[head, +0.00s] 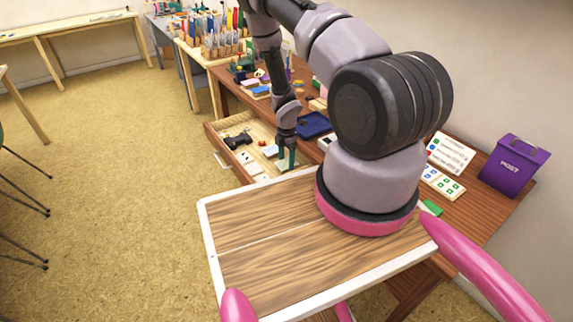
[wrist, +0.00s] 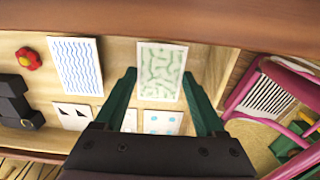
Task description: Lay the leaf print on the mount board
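A pale card with a green leafy pattern, which looks like the leaf print (wrist: 161,58), lies flat in an open drawer (head: 232,128). My gripper (head: 287,164) is low over the drawer, its two green fingers pointing down. In the wrist view my gripper (wrist: 159,76) is open, with one fingertip at each side of the leaf card and nothing clearly held. I cannot tell whether the fingertips touch the card or the drawer floor. I cannot pick out the mount board for certain in either view.
The drawer also holds a blue wave card (wrist: 76,65), a triangle card (wrist: 72,116), a card with blue dots (wrist: 162,122), a red flower-shaped piece (wrist: 27,59) and a black object (head: 237,140). On the desk are a dark blue tray (head: 314,125) and a purple post box (head: 514,166).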

